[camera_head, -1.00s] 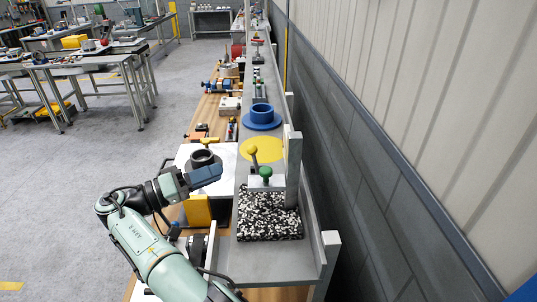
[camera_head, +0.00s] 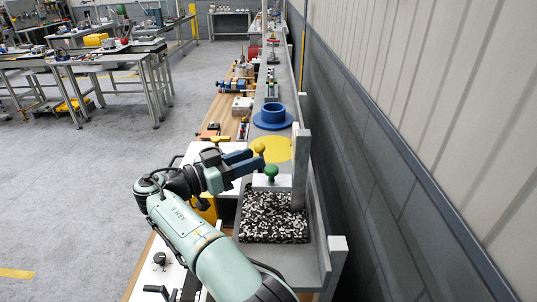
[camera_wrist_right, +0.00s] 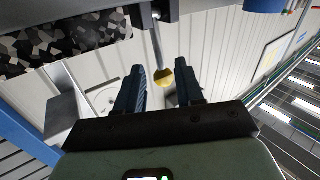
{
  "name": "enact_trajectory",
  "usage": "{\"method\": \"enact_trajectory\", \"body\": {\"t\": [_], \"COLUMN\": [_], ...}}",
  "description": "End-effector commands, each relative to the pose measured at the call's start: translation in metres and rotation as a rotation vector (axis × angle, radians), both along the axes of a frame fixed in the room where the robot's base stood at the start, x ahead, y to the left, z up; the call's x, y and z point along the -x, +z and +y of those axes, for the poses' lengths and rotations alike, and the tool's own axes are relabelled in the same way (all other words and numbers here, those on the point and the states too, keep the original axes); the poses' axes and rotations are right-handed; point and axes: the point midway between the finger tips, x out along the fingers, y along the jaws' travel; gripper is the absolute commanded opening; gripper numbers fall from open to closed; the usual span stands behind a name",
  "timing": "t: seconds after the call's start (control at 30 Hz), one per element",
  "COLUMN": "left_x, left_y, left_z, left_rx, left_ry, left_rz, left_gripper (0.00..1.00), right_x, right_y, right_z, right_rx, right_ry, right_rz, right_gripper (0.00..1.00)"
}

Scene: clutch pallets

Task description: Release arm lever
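The arm lever has a yellow ball knob (camera_head: 259,149) on a grey rod; it also shows in the right wrist view (camera_wrist_right: 163,77), its rod running up to a dark mount. My right gripper (camera_head: 260,158) is at the lever. In the wrist view its two blue-grey fingers (camera_wrist_right: 160,72) are spread apart, with the yellow knob between them near the tips. Clear gaps show on either side of the knob, so it is not clamped. A green knob (camera_head: 271,171) stands just in front of the lever. My left gripper is not in view.
A black-and-white speckled block (camera_head: 273,217) lies on the grey bench in front of the levers. A grey upright post (camera_head: 301,168) stands just right of them. A yellow disc (camera_head: 270,146) and a blue ring-shaped part (camera_head: 273,117) are farther back. The wall runs along the right.

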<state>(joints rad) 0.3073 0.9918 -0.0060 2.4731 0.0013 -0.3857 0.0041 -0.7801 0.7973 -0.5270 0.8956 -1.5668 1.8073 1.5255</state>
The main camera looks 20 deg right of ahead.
Motion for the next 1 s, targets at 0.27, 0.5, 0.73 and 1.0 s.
{"method": "enact_trajectory", "body": {"t": [0.27, 0.5, 0.73, 1.0], "left_x": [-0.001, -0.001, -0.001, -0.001], "left_y": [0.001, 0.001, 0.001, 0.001], "left_z": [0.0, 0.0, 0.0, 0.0], "left_rx": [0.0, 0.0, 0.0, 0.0], "left_ry": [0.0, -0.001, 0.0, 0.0], "left_rz": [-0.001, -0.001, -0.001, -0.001], "left_gripper": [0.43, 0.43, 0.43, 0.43], "right_x": [-0.006, -0.008, -0.008, -0.008], "right_y": [0.001, 0.001, 0.0, 0.001], "right_z": [-0.047, -0.059, -0.059, -0.058], "right_rx": [0.0, 0.0, 0.0, 0.001], "right_ry": [-0.002, 0.001, 0.001, 0.001], "right_rz": [0.001, 0.0, 0.0, -0.001], "right_gripper": [0.37, 0.37, 0.34, 0.0]}}
